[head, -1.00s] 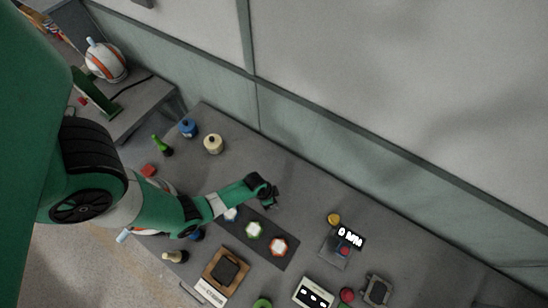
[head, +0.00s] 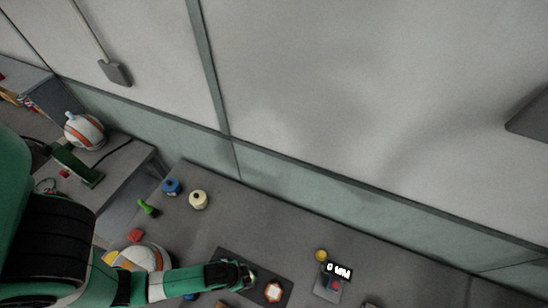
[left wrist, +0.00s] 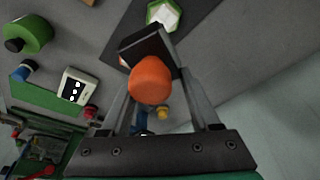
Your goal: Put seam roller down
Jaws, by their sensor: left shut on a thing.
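My left gripper (head: 246,273) is over the dark mat (head: 228,257) in the head view. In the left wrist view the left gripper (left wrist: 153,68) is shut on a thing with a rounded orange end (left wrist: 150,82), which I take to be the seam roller. A dark block sits behind the orange end between the fingers. The roller's far end is hidden. A white hexagon with a green rim (left wrist: 164,14) lies on the mat just beyond the fingertips. A white hexagon with an orange-red rim (head: 273,291) lies to the right of the gripper. My right gripper is not in view.
A small device with a display (head: 339,271) and a yellow knob (head: 321,255) stand to the right. A cream bottle (head: 198,200), a blue bottle (head: 172,187) and a green object (head: 148,207) stand at the back left.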

